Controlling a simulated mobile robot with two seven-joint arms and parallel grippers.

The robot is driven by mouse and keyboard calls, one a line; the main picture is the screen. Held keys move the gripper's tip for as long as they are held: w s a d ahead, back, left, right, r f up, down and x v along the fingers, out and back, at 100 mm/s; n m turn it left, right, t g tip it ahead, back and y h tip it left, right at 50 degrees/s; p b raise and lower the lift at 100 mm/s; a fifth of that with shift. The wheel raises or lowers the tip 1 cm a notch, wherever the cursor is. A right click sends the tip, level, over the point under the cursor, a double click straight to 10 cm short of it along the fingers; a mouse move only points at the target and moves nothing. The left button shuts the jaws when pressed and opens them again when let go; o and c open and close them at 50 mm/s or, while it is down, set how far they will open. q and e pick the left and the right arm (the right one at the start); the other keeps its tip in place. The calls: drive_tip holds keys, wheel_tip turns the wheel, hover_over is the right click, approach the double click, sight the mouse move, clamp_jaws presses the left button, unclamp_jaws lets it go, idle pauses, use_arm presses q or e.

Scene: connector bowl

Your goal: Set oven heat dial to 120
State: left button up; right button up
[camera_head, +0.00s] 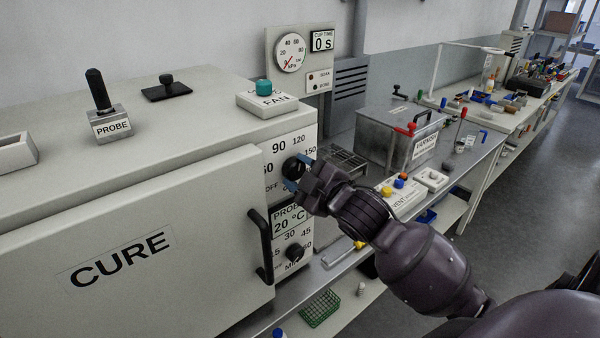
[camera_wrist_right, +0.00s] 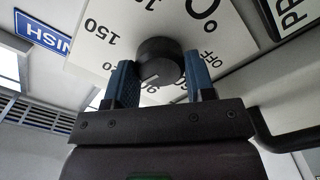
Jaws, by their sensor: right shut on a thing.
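The oven heat dial is a round black knob (camera_head: 292,168) on the white front panel of the oven marked CURE. Printed numbers 60, 90, 120 and 150 and the word OFF stand around it. My right gripper (camera_head: 291,179) reaches it from the right, its blue fingers on the knob. In the right wrist view the gripper (camera_wrist_right: 160,80) has a blue finger on each side of the dial (camera_wrist_right: 158,60), shut on it. A short pale mark shows on the knob, but I cannot tell which number it points to. My left gripper is not in view.
Below the dial are a PROBE display (camera_head: 289,220) reading 20 °C and a minutes knob (camera_head: 294,253). The black oven door handle (camera_head: 262,246) stands out close to the left. A FAN box (camera_head: 266,103) with a teal button sits on top. A bench (camera_head: 462,160) with boxes lies right.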

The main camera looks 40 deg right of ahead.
drive_tip(key=shift+m, duration=1.1)
drive_tip(key=o, duration=0.9)
drive_tip(key=shift+s+d+f, duration=0.1)
drive_tip(key=shift+s, duration=0.5)
use_arm(q)
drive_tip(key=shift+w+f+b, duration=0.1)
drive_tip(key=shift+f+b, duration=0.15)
drive_tip(key=shift+b, duration=0.05)
use_arm(e)
drive_tip(key=s, duration=0.9)
drive_tip(key=shift+s+d, duration=0.3)
drive_tip(key=shift+d, duration=0.05)
